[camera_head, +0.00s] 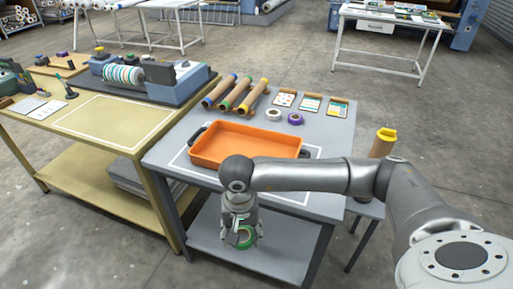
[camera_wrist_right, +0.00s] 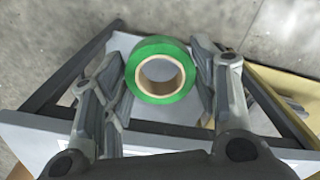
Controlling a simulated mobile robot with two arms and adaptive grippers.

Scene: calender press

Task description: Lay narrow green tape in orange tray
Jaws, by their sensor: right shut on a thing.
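The green tape (camera_wrist_right: 160,46) is a roll with a tan cardboard core. It sits between the two fingers of my right gripper (camera_head: 242,234), which is shut on it. In the head view the green tape (camera_head: 245,240) shows at the fingertips, below the wrist. The gripper points down at the near side of the grey table, in front of the orange tray (camera_head: 240,133). The tray is shallow, has dark handles at its ends and looks empty; my right arm hides part of its near right corner. My left gripper is not in view.
On the grey table (camera_head: 335,136), a white tape roll (camera_head: 273,115) and a purple one (camera_head: 295,119) lie behind the tray. Rolled tubes (camera_head: 236,93) and several cards (camera_head: 311,104) lie farther back. A yellow-topped tube (camera_head: 385,141) stands at the right. A tan workbench (camera_head: 100,140) adjoins at left.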

